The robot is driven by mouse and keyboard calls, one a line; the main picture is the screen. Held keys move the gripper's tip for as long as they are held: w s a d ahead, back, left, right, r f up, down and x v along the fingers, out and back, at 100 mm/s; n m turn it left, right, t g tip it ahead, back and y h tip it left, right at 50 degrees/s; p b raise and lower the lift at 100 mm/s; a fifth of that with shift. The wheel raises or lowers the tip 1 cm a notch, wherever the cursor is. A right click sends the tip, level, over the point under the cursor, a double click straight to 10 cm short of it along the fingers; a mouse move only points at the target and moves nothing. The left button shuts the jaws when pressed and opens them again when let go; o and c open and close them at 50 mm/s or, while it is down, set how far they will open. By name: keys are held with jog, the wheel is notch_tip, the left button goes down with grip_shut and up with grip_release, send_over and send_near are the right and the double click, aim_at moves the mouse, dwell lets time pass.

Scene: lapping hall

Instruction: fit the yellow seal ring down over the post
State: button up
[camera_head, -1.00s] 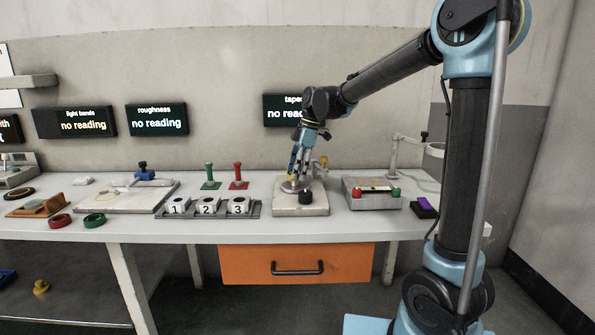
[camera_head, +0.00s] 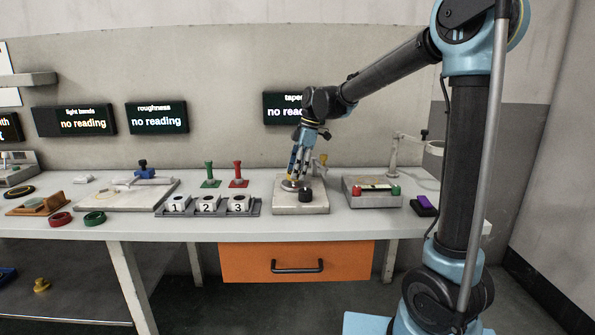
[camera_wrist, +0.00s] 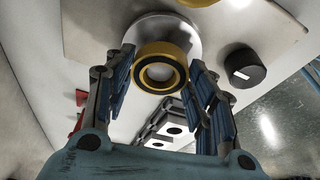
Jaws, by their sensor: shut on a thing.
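The yellow seal ring (camera_wrist: 160,68), with a black inner lining, sits between my fingertips in the wrist view. My gripper (camera_wrist: 161,75) is shut on it. A pale round metal disc (camera_wrist: 165,24) lies behind the ring, on a light plate. Something grey shows through the ring's hole; I cannot tell whether it is the post's top or the surface beyond. In the head view my gripper (camera_head: 292,181) points down over the same disc on the square block (camera_head: 312,209). My fingers mostly hide the ring and post there, so the ring's height is unclear.
A black knob (camera_head: 306,195) stands close beside my fingers. A brass-coloured part (camera_head: 323,160) is just behind them. A tray with numbered white blocks (camera_head: 208,205) lies to the left, and a grey fixture (camera_head: 372,193) to the right. Red (camera_head: 60,219) and green (camera_head: 95,218) rings lie far left.

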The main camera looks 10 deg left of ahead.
jog(key=o, duration=1.2)
jog(key=shift+c, duration=0.2)
jog(key=v, duration=1.2)
jog(key=shift+a, duration=0.1)
